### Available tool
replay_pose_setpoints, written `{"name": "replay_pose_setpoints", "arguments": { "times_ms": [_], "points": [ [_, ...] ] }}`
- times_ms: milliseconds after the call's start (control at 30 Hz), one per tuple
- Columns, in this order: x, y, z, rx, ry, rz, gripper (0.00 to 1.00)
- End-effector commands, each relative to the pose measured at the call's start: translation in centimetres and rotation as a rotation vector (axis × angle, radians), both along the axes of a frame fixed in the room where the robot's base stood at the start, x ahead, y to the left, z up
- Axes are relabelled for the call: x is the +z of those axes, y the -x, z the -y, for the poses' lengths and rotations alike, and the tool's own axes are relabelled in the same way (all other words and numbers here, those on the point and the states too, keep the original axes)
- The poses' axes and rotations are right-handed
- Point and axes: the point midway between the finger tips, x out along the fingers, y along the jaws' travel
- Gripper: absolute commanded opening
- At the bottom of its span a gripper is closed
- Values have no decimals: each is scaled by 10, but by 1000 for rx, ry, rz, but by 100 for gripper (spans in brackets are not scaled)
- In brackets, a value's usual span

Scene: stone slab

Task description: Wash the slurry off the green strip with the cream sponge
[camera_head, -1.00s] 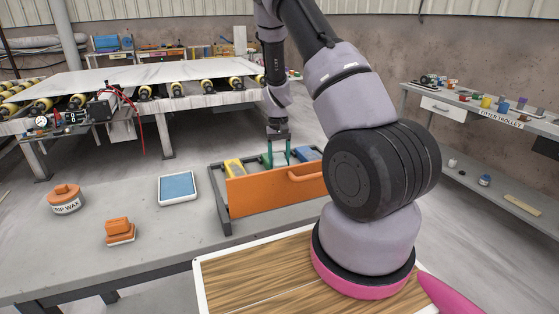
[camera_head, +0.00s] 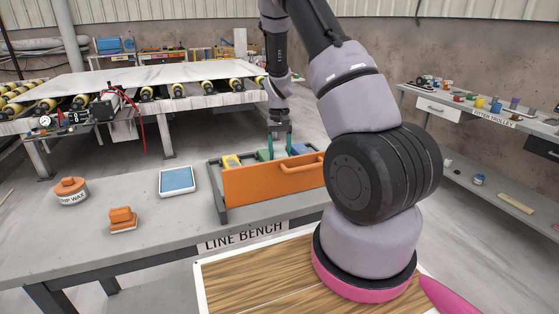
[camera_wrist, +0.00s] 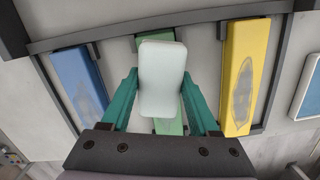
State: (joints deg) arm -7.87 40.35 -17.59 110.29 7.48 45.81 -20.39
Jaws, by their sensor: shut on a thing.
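My gripper (camera_wrist: 161,98) has teal fingers and is shut on a pale, rounded block, the cream sponge (camera_wrist: 162,72). The sponge lies over the middle of the green strip (camera_wrist: 168,127); whether they touch I cannot tell. Only the strip's ends and edges show, so any slurry under the sponge is hidden. In the head view my gripper (camera_head: 279,145) is low over the rack, the green strip (camera_head: 264,155) just left of its fingers. The yellow strip (camera_wrist: 246,75) and the blue strip (camera_wrist: 79,88) flank it, each with a grey smear.
The rack has an orange front panel (camera_head: 270,181) with a handle.

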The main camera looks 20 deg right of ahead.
Motion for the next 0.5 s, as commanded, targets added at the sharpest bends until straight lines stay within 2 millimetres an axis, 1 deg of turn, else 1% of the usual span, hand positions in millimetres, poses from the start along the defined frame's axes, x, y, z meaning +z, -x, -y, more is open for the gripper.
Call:
{"name": "replay_pose_setpoints", "arguments": {
  "times_ms": [33,300,500],
  "points": [
    [5,0,0,0,1,3,0],
    [30,1,1,-3,0,3,0],
    [43,3,2,-4,0,2,0]
  ]
}}
